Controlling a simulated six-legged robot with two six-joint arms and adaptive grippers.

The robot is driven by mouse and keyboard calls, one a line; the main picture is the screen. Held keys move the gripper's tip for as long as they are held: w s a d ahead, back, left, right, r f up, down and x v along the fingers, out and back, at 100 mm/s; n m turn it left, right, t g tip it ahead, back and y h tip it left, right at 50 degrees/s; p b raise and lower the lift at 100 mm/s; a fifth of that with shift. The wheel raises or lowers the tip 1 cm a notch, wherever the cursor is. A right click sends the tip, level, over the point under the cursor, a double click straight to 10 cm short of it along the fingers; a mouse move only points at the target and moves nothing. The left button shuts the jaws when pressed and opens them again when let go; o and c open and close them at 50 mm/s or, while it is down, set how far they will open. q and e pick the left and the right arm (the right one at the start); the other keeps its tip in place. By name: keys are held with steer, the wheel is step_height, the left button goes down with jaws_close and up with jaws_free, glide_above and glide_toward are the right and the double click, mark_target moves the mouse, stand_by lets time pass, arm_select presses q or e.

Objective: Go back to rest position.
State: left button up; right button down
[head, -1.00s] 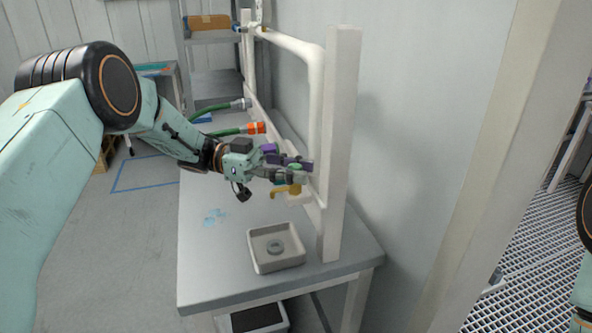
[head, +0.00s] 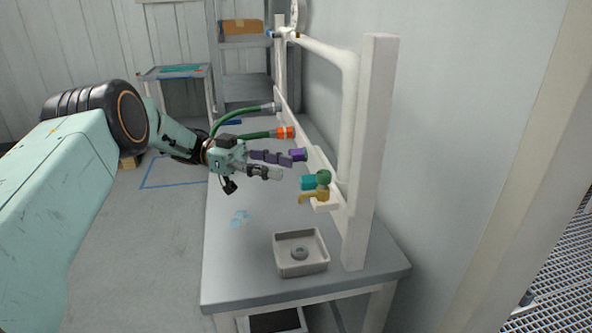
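My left gripper (head: 284,166) reaches over the bench from the left, its two fingers apart, with nothing seen between them. Just right of its fingertips, a valve-like fitting with a teal body (head: 308,183), a green round knob (head: 323,177) and a yellow spout (head: 315,196) sits on the white frame (head: 368,150). There is a visible gap between the fingers and this fitting. A purple piece (head: 298,154) shows close behind the upper fingertip; I cannot tell whether they touch. My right gripper is out of view.
Green hoses, one with an orange connector (head: 286,133), run to the frame behind my gripper. A wall stands close on the right. Floor at left is open.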

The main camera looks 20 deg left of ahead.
arm_select(q)
steer(key=shift+a, duration=0.75)
steer(key=shift+r, duration=0.1)
